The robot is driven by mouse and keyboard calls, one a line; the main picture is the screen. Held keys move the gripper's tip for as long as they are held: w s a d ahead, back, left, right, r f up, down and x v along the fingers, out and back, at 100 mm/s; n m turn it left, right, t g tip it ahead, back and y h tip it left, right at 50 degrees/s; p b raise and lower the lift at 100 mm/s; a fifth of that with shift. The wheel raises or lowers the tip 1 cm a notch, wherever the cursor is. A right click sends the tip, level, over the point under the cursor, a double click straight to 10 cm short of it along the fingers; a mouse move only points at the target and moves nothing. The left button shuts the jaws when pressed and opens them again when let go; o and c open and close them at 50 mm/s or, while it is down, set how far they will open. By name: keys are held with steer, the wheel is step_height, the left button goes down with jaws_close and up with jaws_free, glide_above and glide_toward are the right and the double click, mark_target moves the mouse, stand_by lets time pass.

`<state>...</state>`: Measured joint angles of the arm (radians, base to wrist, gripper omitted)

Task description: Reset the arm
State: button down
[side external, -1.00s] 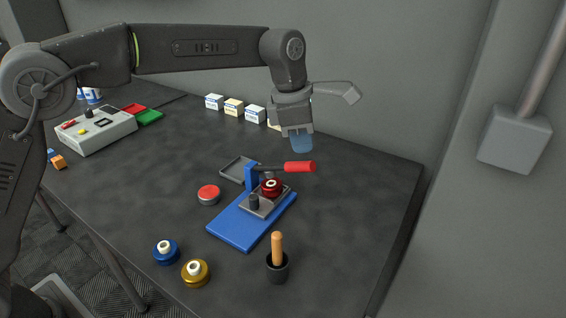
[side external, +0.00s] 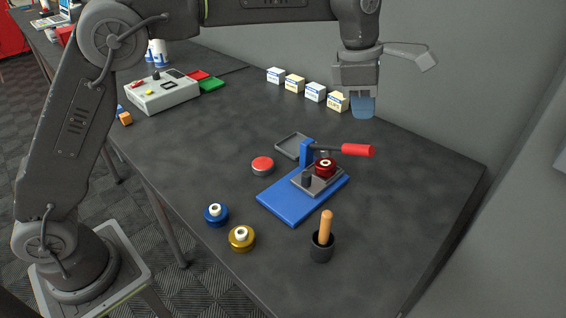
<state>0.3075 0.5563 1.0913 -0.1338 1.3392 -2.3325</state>
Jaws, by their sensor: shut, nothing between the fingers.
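My gripper (side external: 362,106) hangs in the air at the upper right, above the back of the table and beyond the blue fixture. Its bluish fingers point down, shut and empty. The blue fixture (side external: 290,207) stands on the table below and nearer, with a red-handled lever (side external: 358,150) reaching to the right. A red roller (side external: 325,168) sits on the fixture's grey plate. My gripper is apart from all of these.
A blue roller (side external: 216,214), a gold roller (side external: 241,238), a black cup with a wooden-handled tool (side external: 322,247) and a red-topped button (side external: 262,166) stand around the fixture. Small boxes (side external: 315,92) line the back. A grey control box (side external: 162,93) stands left. The right table area is clear.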

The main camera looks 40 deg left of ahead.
steer(key=s+a+r+m+t, duration=0.1)
steer(key=s+a+r+m, duration=0.2)
steer(key=s+a+m, duration=0.35)
steer(key=s+a+r+m+t, duration=0.1)
steer(key=s+a+r+m, duration=0.1)
steer(key=s+a+m, duration=0.5)
steer(key=s+a+f+m+t+y, duration=0.1)
steer(key=s+a+f+m, duration=0.1)
steer(key=s+m, duration=0.3)
steer(key=s+a+f+m+t+y, duration=0.1)
steer(key=s+f+m, duration=0.4)
steer(key=s, duration=0.5)
steer(key=shift+s+a+f, duration=0.3)
steer(key=shift+s+a, duration=0.05)
steer(key=shift+a, duration=0.55)
